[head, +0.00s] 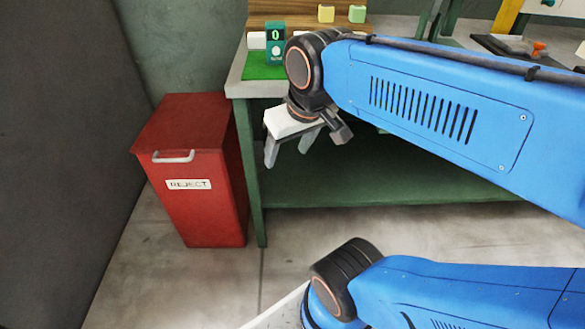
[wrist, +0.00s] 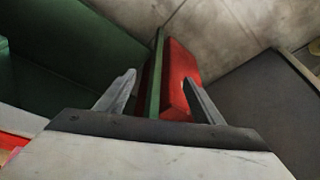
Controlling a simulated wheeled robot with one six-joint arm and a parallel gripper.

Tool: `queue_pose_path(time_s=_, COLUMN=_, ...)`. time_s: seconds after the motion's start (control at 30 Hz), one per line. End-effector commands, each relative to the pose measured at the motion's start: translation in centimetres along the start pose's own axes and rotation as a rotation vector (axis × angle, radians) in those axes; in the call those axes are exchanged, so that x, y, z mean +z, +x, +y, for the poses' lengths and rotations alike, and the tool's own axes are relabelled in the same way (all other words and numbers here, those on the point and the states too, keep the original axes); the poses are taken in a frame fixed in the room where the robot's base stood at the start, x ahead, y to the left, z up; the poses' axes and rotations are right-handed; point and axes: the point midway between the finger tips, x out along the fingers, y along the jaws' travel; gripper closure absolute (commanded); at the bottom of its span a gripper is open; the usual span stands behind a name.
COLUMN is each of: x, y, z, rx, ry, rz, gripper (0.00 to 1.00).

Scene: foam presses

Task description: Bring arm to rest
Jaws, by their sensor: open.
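My arm is blue and reaches in from the right in the head view. My gripper (head: 287,149) points downward in front of the green bench (head: 400,178), below the level of its top and right of the red bin. In the wrist view, my gripper (wrist: 158,95) has its two grey fingers spread apart. Nothing shows between the fingertips except the background bench leg and red bin.
A red bin (head: 200,195) marked REJECT, lid shut, stands left of the bench. On the bench are a green counter device (head: 275,46) reading 0, a green mat (head: 262,68), and yellow and green blocks on a wooden rack. The floor in front is clear.

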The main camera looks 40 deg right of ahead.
Motion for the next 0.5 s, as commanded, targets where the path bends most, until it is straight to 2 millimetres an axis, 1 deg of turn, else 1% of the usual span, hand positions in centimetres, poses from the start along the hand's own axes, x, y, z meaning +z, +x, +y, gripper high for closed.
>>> queue_pose_path(time_s=0.03, x=1.3, y=0.7, z=-0.2, rx=-0.004, ry=-0.017, rz=0.011, gripper=0.38)
queue_pose_path(time_s=0.1, x=2.5, y=1.5, z=-0.3, rx=-0.007, ry=-0.032, rz=0.024, gripper=0.38)
queue_pose_path(time_s=0.2, x=3.4, y=2.2, z=-0.5, rx=-0.010, ry=-0.046, rz=0.034, gripper=0.38)
queue_pose_path(time_s=0.3, x=3.7, y=2.4, z=-0.5, rx=-0.011, ry=-0.051, rz=0.037, gripper=0.38)
queue_pose_path(time_s=0.5, x=3.7, y=2.4, z=-0.5, rx=-0.011, ry=-0.051, rz=0.037, gripper=0.38)
